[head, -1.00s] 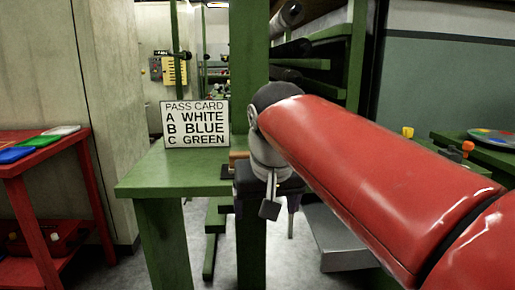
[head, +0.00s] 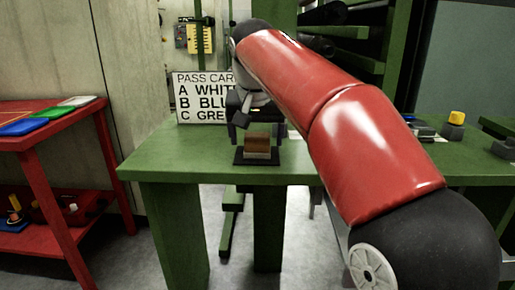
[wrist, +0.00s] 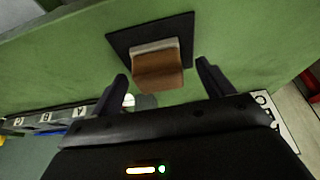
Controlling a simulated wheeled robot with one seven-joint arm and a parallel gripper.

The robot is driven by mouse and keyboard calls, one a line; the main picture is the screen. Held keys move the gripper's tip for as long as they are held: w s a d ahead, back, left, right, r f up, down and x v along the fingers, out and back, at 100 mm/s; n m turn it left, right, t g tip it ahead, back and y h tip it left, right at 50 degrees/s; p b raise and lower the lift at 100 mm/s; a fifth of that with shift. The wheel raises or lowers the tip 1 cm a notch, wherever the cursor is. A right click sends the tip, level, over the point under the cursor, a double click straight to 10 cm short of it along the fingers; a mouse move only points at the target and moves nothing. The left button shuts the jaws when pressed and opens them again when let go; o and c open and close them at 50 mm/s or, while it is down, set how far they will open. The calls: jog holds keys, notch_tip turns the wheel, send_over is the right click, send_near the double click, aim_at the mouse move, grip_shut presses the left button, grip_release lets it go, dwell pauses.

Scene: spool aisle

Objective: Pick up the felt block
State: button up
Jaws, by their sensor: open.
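The felt block (head: 257,142) is brown with a paler side, and sits on a small black pad (head: 240,160) on the green bench. In the wrist view the block (wrist: 158,70) lies ahead of and between the fingertips, with the black pad (wrist: 118,38) under it. My gripper (head: 262,118) is open, close to the block on its far side in the head view, and partly hidden by my arm. In the wrist view both fingers of my gripper (wrist: 161,74) are apart, with a gap on each side of the block.
A pass card sign (head: 200,100) stands on the green bench (head: 160,160) behind my gripper. A red table (head: 50,130) with coloured cards is at the left. A yellow-topped grey item (head: 453,128) is at the right. The bench's front left is clear.

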jog(key=shift+x, duration=0.9)
jog(key=shift+d, duration=0.1)
jog(key=shift+c, duration=0.3)
jog(key=c, duration=1)
jog(key=shift+r, duration=0.15)
